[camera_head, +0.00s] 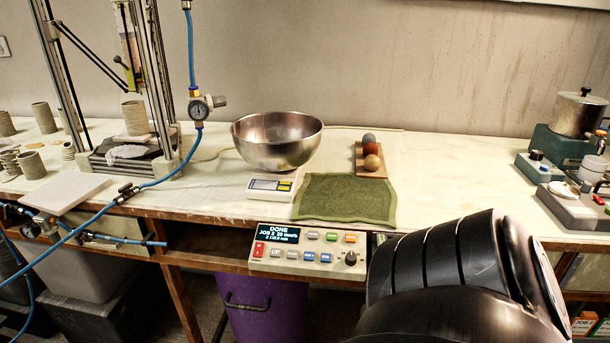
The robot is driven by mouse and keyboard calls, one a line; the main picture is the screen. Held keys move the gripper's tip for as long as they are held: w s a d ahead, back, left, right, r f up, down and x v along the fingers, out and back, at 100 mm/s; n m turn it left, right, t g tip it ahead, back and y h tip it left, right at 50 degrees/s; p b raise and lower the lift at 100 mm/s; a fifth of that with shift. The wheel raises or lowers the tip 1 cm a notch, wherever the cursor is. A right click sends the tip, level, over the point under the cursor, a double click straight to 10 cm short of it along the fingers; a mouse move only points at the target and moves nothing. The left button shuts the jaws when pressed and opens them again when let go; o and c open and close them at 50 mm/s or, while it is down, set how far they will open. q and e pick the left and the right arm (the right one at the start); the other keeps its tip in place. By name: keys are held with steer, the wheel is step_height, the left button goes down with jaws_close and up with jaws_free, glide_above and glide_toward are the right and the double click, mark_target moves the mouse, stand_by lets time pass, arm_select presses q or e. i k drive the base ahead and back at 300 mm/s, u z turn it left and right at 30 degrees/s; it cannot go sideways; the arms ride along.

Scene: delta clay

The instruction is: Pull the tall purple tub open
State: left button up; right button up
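The tall purple tub (268,312) stands under the workbench, below the control panel. Only its upper front shows, with a dark curved handle (246,304) near its top left. Its top lies in the shadow under the bench, and its lower part is cut off by the picture's bottom edge. A large black ribbed part of my own arm fills the lower right, just right of the tub. Neither of my grippers shows in the head view, so I cannot tell how they stand to the handle.
The control panel (308,251) juts out at the bench front above the tub. A table leg (181,303) stands left of it, with a grey bin (82,275) beyond. A blue hose (100,213) crosses the left. A steel bowl (277,140) and green cloth (346,197) lie on the bench.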

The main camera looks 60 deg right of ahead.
mark_target(259, 310)
steer(key=z, duration=0.55)
steer(key=k, duration=1.3)
steer(key=u, duration=0.95)
steer(key=i, duration=1.3)
steer(key=z, duration=1.3)
steer(key=i, duration=1)
steer(key=z, duration=0.95)
